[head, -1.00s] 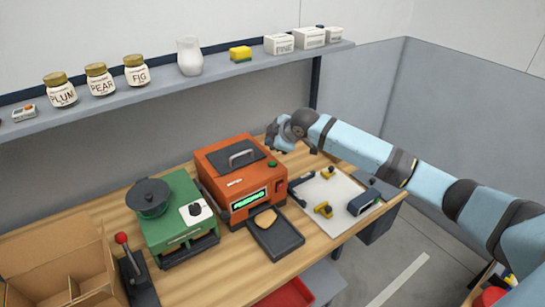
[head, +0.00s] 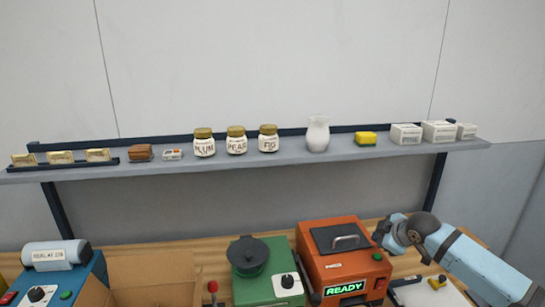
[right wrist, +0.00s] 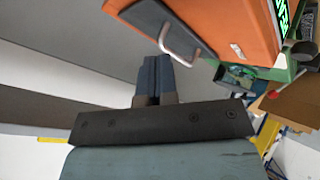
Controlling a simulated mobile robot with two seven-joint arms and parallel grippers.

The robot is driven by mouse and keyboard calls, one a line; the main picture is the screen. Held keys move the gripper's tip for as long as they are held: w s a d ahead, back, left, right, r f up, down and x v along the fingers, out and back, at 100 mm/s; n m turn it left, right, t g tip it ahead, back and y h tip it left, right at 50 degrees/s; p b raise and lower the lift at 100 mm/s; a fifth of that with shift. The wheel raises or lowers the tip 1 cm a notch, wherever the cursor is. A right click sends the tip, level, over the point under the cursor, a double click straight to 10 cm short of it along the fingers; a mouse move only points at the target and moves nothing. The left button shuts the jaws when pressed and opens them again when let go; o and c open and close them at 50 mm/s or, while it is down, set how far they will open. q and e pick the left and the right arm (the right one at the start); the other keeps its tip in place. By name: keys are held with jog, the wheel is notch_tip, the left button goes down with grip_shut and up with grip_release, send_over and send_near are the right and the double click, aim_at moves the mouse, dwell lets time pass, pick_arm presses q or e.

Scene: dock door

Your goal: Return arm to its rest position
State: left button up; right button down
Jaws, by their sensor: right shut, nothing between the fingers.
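My right arm comes in from the lower right of the head view. Its gripper (head: 379,233) is beside the right rear of the orange machine (head: 352,270), apart from the grey handle on the machine's lid as far as I can see. In the right wrist view the two dark fingers (right wrist: 155,76) lie together, with nothing between them. The orange machine (right wrist: 235,22) and its handle (right wrist: 178,45) are just beyond and to the right of the fingertips there. My left gripper is not in view.
A grey shelf (head: 250,163) with jars, a white vase (head: 318,134), a yellow sponge (head: 365,139) and boxes runs along the wall above the bench. A green machine (head: 268,285), a cardboard box (head: 150,280) and a blue machine (head: 55,278) stand left of the orange one.

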jog(key=s+a+f+m+g, duration=0.1)
jog(key=s+a+f, duration=0.45)
jog(key=s, duration=0.35)
jog(key=s+a+f+m+g, duration=0.1)
jog(key=s+a+f, duration=0.5)
jog(key=s, duration=0.4)
jog(key=s+d+r+m+g+h, duration=0.15)
jog(key=s+m, duration=0.25)
jog(key=s, duration=0.8)
jog(key=s+d+m+g+h, duration=0.15)
jog(key=s+m, duration=0.25)
jog(key=s, duration=0.9)
jog(key=w+a+f+t+y, duration=0.1)
jog(key=w+a+f+t, duration=0.2)
jog(key=f, duration=0.4)
jog(key=w+a+f+t+y, duration=0.2)
jog(key=w+a+f+t, duration=0.1)
jog(key=f, duration=0.3)
jog(key=shift+a+f+n+t, duration=0.4)
jog(key=shift+a+t, duration=0.1)
jog(key=shift+t, duration=0.2)
jog(key=shift+d+r, duration=0.1)
dwell(1.3)
